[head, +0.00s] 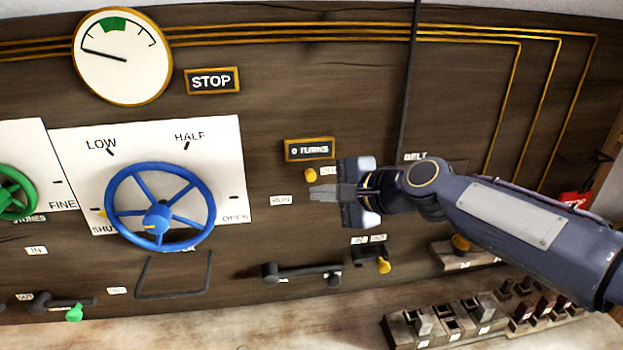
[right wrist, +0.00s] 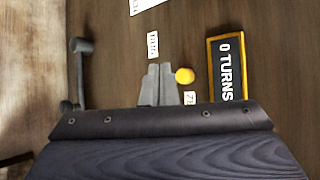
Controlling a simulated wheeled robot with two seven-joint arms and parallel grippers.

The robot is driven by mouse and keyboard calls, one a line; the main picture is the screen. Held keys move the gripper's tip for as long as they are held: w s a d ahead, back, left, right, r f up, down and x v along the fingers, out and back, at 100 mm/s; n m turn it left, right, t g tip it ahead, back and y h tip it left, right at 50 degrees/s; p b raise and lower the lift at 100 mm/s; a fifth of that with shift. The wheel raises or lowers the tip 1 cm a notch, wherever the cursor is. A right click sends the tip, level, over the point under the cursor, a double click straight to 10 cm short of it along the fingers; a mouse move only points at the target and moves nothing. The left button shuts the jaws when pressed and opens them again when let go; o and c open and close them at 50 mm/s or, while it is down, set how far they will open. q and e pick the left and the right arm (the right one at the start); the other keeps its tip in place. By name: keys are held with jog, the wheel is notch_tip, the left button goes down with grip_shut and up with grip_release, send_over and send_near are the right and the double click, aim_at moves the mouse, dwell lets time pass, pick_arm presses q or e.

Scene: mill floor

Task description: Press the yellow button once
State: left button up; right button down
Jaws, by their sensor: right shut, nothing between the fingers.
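A small round yellow button (head: 310,174) sits on the dark wooden panel, just below the "0 TURNS" sign (head: 309,149). In the right wrist view the yellow button (right wrist: 184,76) lies just right of my fingertips, with the sign (right wrist: 231,67) further right. My right gripper (head: 322,193) is shut and empty, in front of the panel, slightly below and right of the button in the head view. Its fingers (right wrist: 160,78) point toward the panel. I cannot tell whether they touch the panel; they appear beside the button. My left gripper is out of view.
A blue handwheel (head: 158,216) stands left of the gripper. Below are a dark lever (head: 300,271) and a yellow-tipped switch (head: 384,266). Switch boxes line the bottom right.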

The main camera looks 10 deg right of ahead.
jog(key=s, duration=0.2)
jog(key=shift+s, duration=0.4)
dwell(0.3)
jog(key=s+d+f+n+g+h, duration=0.1)
jog(key=s+d+f+n, duration=0.2)
jog(key=s, duration=0.5)
jog(key=s+d+f+n+g+h, duration=0.2)
jog(key=s+f+n, duration=0.3)
jog(key=s+f, duration=0.3)
jog(key=s+d+f+n+g+h, duration=0.1)
jog(key=s+d+f+n, duration=0.3)
jog(key=s+f, duration=0.2)
jog(key=shift+s+d+f+h, duration=0.2)
jog(key=shift+s+h, duration=0.1)
jog(key=shift+s, duration=0.9)
jog(key=shift+r, duration=0.1)
